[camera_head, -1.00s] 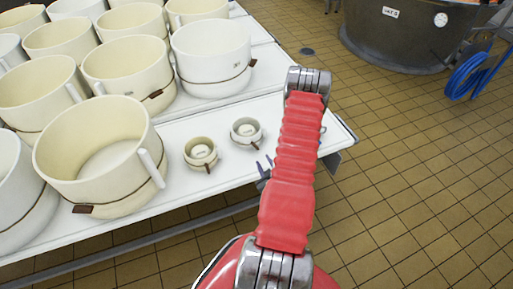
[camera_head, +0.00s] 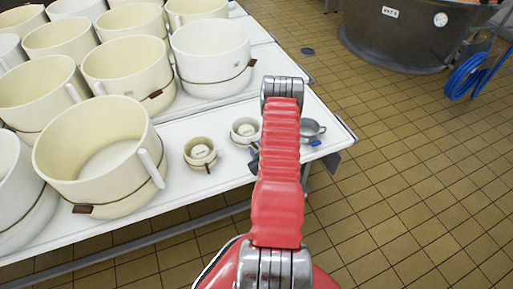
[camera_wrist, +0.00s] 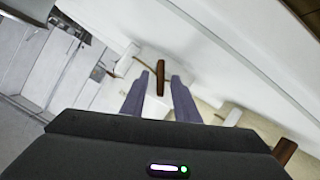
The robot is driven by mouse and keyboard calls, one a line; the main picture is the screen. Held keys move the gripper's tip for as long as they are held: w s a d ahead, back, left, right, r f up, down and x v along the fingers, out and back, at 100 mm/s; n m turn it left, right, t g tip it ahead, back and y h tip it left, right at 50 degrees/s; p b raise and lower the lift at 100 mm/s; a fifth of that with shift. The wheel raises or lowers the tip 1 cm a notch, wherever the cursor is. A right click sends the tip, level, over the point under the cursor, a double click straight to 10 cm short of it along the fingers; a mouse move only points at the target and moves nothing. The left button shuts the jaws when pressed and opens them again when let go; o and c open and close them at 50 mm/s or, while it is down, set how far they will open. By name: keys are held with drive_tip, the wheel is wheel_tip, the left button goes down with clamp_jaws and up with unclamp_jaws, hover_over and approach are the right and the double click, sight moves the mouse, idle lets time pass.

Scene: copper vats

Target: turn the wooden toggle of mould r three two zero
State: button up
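In the wrist view, a brown wooden toggle (camera_wrist: 160,78) shows against a pale surface, between the tips of my two blue-grey fingers. My gripper (camera_wrist: 161,76) is open, with a visible gap on both sides of the toggle; I cannot tell how deep the toggle lies between the fingers. In the head view my red arm mostly hides the gripper, near two small moulds: a cream one (camera_head: 200,152) with a brown toggle (camera_head: 208,168), and a whiter one (camera_head: 245,130) partly behind my arm. No mould number is legible, so I cannot tell which is r320.
Large cream moulds (camera_head: 95,150) crowd the white table (camera_head: 175,130) on the left. A small grey cup-like item (camera_head: 312,130) stands near the table's right end. Another brown toggle (camera_wrist: 285,150) shows low right in the wrist view. A dark vat (camera_head: 400,40) and blue hose (camera_head: 465,78) stand beyond open tiled floor.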

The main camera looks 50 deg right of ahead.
drive_tip(key=shift+w+d, duration=0.1)
drive_tip(key=shift+w, duration=0.05)
clamp_jaws()
idle(0.4)
drive_tip(key=shift+d, duration=0.1)
